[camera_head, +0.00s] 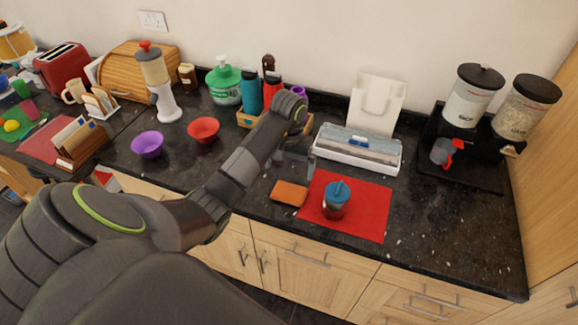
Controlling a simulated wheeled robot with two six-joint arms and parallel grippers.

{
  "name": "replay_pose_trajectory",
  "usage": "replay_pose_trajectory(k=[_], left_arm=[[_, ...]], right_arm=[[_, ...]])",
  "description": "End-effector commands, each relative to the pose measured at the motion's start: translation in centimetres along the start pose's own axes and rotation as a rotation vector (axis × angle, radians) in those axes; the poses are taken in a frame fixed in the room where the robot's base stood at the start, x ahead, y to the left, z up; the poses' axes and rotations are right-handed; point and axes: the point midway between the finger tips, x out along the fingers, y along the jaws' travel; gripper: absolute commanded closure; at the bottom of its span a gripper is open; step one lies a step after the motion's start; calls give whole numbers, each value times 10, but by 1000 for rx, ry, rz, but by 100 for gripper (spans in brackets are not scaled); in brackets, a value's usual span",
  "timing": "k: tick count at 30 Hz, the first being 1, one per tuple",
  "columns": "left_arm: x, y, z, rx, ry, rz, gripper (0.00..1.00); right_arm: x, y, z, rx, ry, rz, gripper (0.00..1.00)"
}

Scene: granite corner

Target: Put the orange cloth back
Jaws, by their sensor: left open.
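The orange cloth (289,193), a small folded rectangle, lies flat on the dark counter at the left edge of a red mat (372,208). My left gripper (291,168) points down just behind and above the cloth, apart from it. It is open, with nothing seen between its fingers, though my own wrist partly hides it. My right gripper is not in view.
A cup with a blue lid (336,199) stands on the red mat. Behind are a clear-topped white box (357,151), a wooden caddy (248,118) with bottles, and a white holder (376,103). Bowls, purple (147,145) and red (204,130), stand left. White crumbs lie at right.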

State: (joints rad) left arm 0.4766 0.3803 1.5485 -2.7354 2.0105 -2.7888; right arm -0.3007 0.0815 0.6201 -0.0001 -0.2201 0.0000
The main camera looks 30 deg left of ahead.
Motion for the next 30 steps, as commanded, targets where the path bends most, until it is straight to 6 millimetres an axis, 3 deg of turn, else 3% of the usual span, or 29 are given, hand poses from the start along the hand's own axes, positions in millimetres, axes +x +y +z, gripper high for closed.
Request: replay_pose_trajectory(k=[3, 9, 30], left_arm=[[-16, 0, 0, 0, 0, 0, 0], [-24, 0, 0, 0, -1, 0, 0], [-24, 2, 0, -4, 6, 11, 0]], right_arm=[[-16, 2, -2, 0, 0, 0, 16], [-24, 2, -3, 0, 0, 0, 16], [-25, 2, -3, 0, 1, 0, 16]])
